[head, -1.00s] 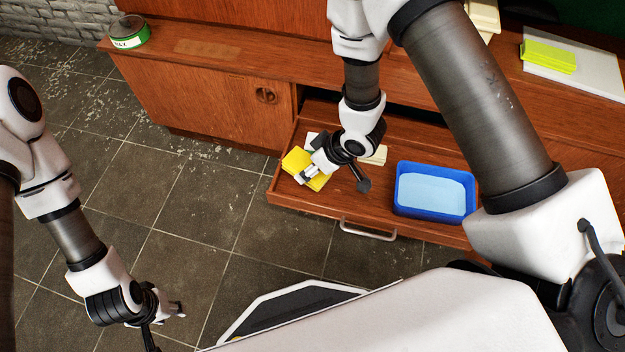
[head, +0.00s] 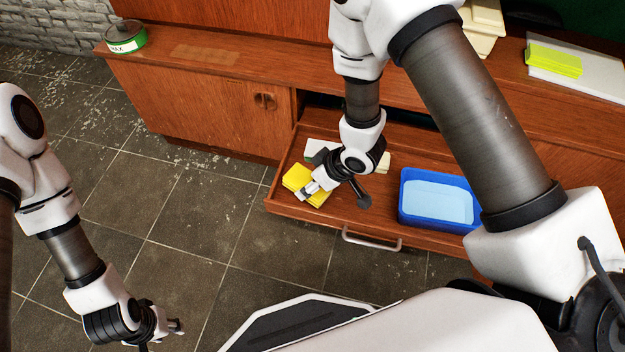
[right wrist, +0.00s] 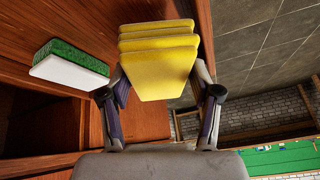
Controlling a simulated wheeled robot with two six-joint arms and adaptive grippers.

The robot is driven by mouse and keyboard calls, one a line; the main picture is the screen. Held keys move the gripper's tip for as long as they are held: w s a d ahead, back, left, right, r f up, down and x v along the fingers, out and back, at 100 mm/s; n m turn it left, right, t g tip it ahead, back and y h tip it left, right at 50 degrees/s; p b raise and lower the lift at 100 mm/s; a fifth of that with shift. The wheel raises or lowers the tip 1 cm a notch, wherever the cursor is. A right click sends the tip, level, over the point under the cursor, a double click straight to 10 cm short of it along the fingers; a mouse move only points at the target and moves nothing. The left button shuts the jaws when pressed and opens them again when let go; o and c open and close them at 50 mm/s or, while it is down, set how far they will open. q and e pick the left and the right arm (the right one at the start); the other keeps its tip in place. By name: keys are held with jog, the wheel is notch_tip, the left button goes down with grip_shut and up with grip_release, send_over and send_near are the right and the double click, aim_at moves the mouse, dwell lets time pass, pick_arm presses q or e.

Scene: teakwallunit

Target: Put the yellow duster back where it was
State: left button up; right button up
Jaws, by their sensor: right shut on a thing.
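The yellow duster (head: 297,178), a folded stack of yellow cloth, is at the left end of the open drawer (head: 290,209). My right gripper (head: 314,190) is shut on it. In the right wrist view the duster (right wrist: 157,60) sits between the two fingers of the right gripper (right wrist: 165,92). I cannot tell whether the duster touches the drawer floor. My left gripper (head: 176,327) is empty above the floor tiles at the lower left, away from the drawer; its finger opening is not clear.
A white and green sponge (right wrist: 72,66) lies beside the duster, partly behind my right arm in the head view. A blue tub (head: 408,207) with light blue contents stands at the right in the drawer. A green tin (head: 126,37) stands on the ledge.

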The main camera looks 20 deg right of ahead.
jog(key=o, duration=0.9)
jog(key=shift+r, duration=0.35)
jog(key=p+v, duration=0.4)
jog(key=v, duration=0.8)
jog(key=shift+d+r, duration=0.1)
jog(key=shift+r, duration=0.15)
